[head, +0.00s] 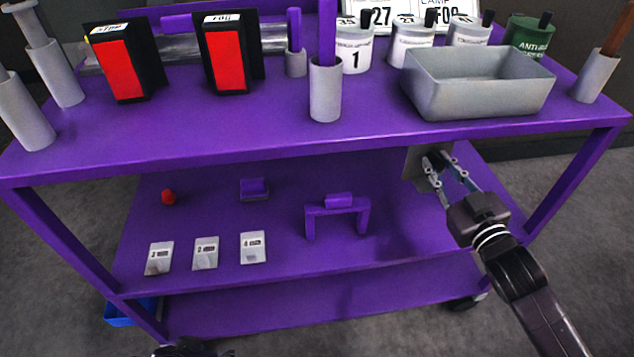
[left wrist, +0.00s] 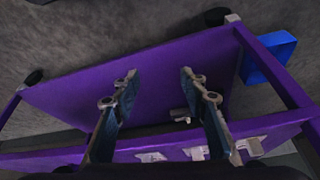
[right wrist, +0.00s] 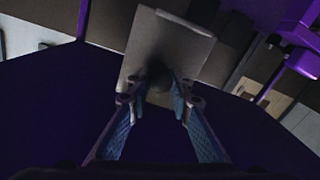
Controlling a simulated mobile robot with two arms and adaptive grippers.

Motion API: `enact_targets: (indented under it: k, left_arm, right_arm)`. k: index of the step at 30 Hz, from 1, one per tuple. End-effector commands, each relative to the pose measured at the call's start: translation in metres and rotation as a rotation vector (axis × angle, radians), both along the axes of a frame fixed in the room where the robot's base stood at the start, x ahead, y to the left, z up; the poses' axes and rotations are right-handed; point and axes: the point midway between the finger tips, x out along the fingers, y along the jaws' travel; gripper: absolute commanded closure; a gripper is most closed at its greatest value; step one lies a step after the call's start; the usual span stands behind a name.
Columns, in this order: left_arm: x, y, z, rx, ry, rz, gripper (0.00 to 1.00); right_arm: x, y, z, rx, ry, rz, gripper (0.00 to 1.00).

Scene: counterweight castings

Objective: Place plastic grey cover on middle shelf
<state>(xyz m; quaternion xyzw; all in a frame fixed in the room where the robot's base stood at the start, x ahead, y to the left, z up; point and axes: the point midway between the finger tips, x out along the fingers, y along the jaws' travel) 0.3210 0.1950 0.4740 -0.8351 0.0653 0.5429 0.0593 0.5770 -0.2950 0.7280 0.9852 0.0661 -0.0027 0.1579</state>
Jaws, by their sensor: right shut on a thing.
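The grey cover (head: 413,168) is a flat plate, seen in the head view under the right part of the cart's top. My right gripper (head: 438,168) is shut on it. The right wrist view shows the cover (right wrist: 160,45) too, with my fingertips at a dark knob-like part on its face. The middle shelf (head: 285,262) is purple; whether the cover touches it cannot be told. My left gripper (left wrist: 157,82) is open and empty, with a purple cart surface beyond it. Only a dark bit of the left arm shows at the head view's bottom edge.
The middle shelf holds three labelled grey pieces (head: 206,253), a small red object (head: 168,198), a purple block (head: 254,188) and a purple stand (head: 337,210). Its right front is clear. The top (head: 200,135) overhangs it and carries a grey bin (head: 480,88). Corner posts flank the shelf.

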Motion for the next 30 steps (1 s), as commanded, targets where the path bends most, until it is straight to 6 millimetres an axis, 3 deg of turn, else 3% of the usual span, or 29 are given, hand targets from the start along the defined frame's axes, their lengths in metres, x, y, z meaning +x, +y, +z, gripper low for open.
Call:
enact_targets:
  k: [3,6,14,20,30]
  left_arm:
    - [0.002,-0.001,0.009,-0.005,-0.031,-0.001,0.6]
    - [0.003,-0.001,0.017,-0.008,-0.045,-0.001,0.6]
    - [0.003,-0.002,0.024,-0.01,-0.058,-0.002,0.6]
    - [0.02,-0.007,0.028,-0.025,-0.127,-0.008,0.6]
    - [0.093,-0.032,0.073,-0.101,-0.477,-0.033,0.6]
  right_arm:
    - [0.025,-0.04,0.019,-0.009,-0.014,-0.019,1.0]
    - [0.037,-0.063,0.034,-0.004,-0.021,-0.035,1.0]
    - [0.046,-0.082,0.049,0.006,-0.027,-0.051,1.0]
    - [0.046,-0.082,0.038,0.006,-0.025,-0.052,1.0]
    - [0.045,-0.081,-0.008,0.006,-0.024,-0.051,1.0]
